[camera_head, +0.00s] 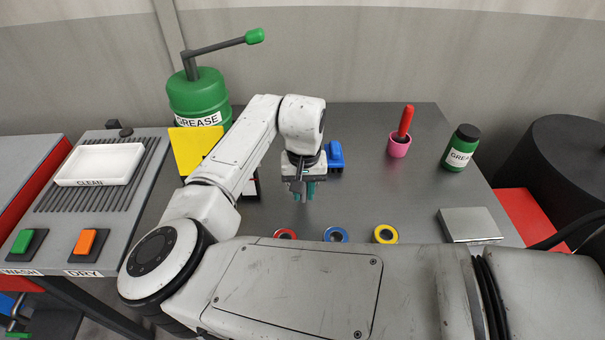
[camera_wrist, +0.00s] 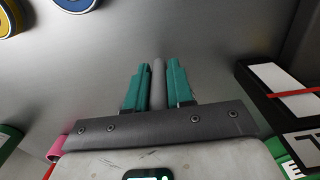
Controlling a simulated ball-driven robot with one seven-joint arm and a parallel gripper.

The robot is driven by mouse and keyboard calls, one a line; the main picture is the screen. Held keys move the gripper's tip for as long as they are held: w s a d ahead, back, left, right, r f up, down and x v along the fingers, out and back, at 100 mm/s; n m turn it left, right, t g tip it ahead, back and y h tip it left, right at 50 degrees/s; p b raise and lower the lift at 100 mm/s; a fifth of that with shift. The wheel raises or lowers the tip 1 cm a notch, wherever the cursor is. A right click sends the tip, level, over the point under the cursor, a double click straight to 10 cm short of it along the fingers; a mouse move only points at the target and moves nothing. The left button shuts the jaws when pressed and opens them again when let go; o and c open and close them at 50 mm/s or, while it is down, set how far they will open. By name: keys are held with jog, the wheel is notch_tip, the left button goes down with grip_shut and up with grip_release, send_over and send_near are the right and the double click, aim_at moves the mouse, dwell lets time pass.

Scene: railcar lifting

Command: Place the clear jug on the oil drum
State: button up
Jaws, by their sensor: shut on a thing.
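My gripper (camera_head: 303,190) hangs over the middle of the grey table, pointing down, with teal fingertips. In the wrist view its teal fingers (camera_wrist: 156,88) are shut on a narrow grey bar (camera_wrist: 158,84). I cannot tell whether this bar is part of a larger thing. I make out no clear jug in either view. A large dark drum (camera_head: 562,165) stands at the far right, beyond the table's right edge and well apart from my gripper. The drum's top shows no object on it.
The table (camera_head: 365,190) holds a green grease pump (camera_head: 198,95), a yellow panel (camera_head: 193,148), a blue object (camera_head: 334,155), a pink cup (camera_head: 399,146), a grease jar (camera_head: 461,148), a silver box (camera_head: 468,224) and several coloured rings (camera_head: 385,234). A white tray (camera_head: 100,163) stands left.

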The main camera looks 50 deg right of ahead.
grip_shut()
